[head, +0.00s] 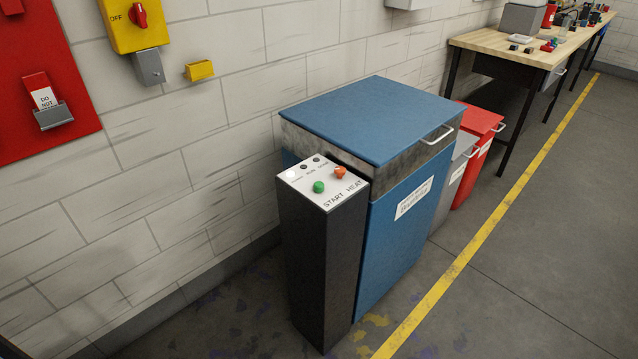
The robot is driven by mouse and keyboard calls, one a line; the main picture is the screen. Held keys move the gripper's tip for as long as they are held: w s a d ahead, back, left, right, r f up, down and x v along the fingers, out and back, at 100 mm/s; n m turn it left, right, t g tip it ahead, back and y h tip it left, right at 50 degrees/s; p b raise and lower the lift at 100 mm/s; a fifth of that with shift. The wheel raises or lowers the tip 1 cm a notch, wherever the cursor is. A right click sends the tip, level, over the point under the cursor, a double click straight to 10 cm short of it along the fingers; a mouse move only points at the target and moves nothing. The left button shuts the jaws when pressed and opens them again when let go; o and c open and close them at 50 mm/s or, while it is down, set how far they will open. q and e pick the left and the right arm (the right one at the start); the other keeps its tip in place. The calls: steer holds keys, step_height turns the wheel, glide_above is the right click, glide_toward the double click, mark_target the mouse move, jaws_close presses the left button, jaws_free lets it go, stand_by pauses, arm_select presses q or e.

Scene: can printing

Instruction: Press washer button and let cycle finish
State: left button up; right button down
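A black pedestal (321,258) with a light sloped control panel (324,186) stands at the centre. The panel carries a green button (319,187), an orange-red button (340,172) and the words "START HEAT". A small row of indicator lamps runs along its back edge; the leftmost one (292,174) looks white and bright, the others dark. Right behind the pedestal stands a blue washer cabinet (400,228) with a white label and a grey metal upper band. Its blue lid (372,112) is down. Neither gripper is in view.
Grey and red bins (474,150) stand beyond the washer, then a wooden workbench (510,48) with small items. A yellow floor line (462,262) runs past them. A yellow switch box (133,22) and red board (35,85) hang on the wall. Floor at right is clear.

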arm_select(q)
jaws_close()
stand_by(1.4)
